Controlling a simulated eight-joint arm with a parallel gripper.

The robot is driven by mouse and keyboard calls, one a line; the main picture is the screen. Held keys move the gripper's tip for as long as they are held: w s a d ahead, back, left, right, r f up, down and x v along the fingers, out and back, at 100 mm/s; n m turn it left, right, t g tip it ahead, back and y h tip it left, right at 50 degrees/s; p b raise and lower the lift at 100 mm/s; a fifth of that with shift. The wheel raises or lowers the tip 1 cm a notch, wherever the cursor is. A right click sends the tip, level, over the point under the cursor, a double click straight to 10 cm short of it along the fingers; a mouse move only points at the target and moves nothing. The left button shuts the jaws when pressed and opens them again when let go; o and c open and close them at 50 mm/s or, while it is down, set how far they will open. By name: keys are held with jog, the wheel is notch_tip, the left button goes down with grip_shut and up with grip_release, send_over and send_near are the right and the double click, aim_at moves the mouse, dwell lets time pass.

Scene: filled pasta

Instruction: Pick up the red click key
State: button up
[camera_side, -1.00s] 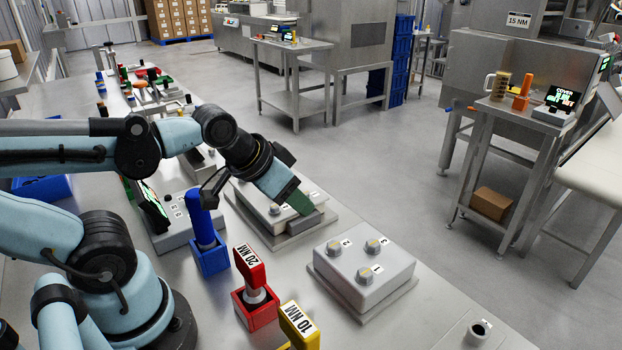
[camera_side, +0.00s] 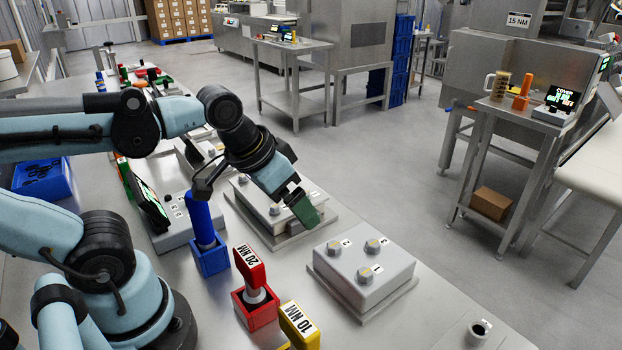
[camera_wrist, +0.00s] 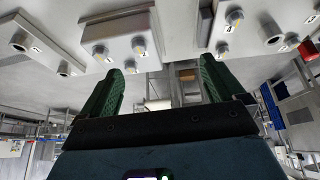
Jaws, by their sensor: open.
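The red click key (camera_side: 248,264) has a T-shaped handle with a white label reading 20 NM and a grey shaft. It stands upright in a red square holder (camera_side: 256,308) on the bench, in the front middle of the side view. My gripper (camera_side: 303,208) has green fingers and hangs over the grey box with knobs, behind and to the right of the key and apart from it. In the wrist view the two green fingers of my gripper (camera_wrist: 158,85) are spread wide with nothing between them. I cannot make out the red key in the wrist view.
A blue key (camera_side: 201,220) stands in a blue holder left of the red key. A yellow key (camera_side: 297,325) marked 10 NM stands close on the right. A numbered box (camera_side: 365,275) with several knobs sits to the right. A dark screen (camera_side: 149,205) stands near my arm.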

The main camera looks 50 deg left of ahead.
aim_at(248, 255)
jog(key=s+d+r+g, duration=0.1)
jog(key=s+r, duration=0.1)
jog(key=s, duration=0.1)
jog(key=s+d+r+g, duration=0.1)
jog(key=s+g, duration=0.1)
jog(key=s, duration=0.1)
jog(key=s+d+r+g, duration=0.1)
jog(key=s+r+g, duration=0.1)
jog(key=s, duration=0.1)
jog(key=shift+s+r, duration=0.25)
jog(key=shift+r, duration=0.1)
notch_tip(248, 255, down, 6)
jog(key=shift+r, duration=0.1)
jog(key=shift+d+f, duration=0.2)
jog(key=shift+f, duration=2.5)
jog(key=c, duration=1.2)
